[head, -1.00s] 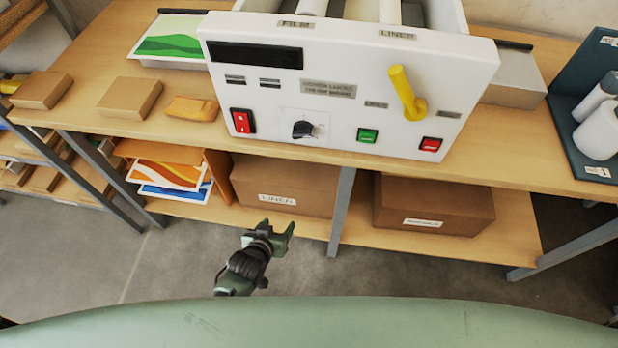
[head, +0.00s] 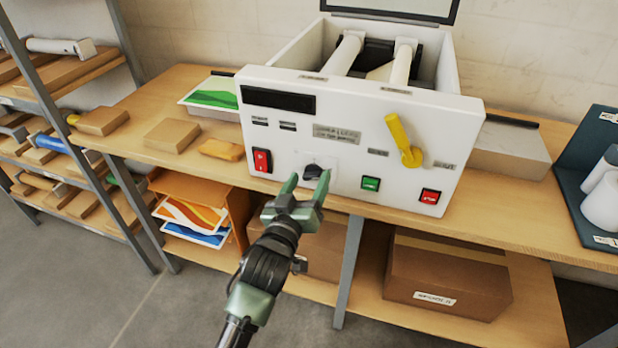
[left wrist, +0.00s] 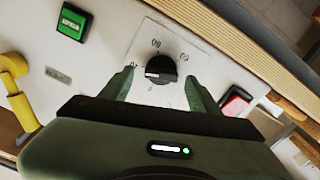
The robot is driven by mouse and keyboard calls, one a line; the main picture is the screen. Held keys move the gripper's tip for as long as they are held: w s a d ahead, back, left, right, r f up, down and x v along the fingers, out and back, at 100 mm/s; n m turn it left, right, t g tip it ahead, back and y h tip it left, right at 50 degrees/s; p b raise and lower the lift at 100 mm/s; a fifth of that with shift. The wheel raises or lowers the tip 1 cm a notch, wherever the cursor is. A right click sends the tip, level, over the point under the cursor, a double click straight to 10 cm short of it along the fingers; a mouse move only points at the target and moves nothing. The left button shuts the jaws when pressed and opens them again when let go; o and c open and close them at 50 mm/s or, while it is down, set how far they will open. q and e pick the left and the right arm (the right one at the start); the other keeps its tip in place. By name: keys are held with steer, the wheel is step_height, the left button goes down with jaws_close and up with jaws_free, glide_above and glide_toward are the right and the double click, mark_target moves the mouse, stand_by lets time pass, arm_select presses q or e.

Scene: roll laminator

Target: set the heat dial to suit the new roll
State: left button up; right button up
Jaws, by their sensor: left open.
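The white laminator (head: 340,115) stands on the wooden bench. Its black heat dial (head: 313,171) is on the lower front panel, between a red rocker switch (head: 262,160) and a green button (head: 370,183). In the left wrist view the dial (left wrist: 160,70) sits on a white scale plate with printed numbers, its pale pointer mark facing left. My left gripper (head: 308,187) is open in front of the dial, its fingers on either side of it in the picture. I cannot tell whether they touch it. My right gripper is not in view.
A yellow lever (head: 402,140) and a red button (head: 430,196) are on the panel's right. Brown blocks (head: 172,135) lie on the bench to the left. Cardboard boxes (head: 445,275) fill the shelf below. A dark stand with white rolls (head: 603,200) is at right.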

arm_select(q)
steer(key=shift+w+d, duration=0.15)
steer(key=shift+w, duration=0.45)
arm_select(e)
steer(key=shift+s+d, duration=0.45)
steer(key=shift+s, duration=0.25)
arm_select(q)
steer(key=shift+c, duration=0.3)
jaws_close()
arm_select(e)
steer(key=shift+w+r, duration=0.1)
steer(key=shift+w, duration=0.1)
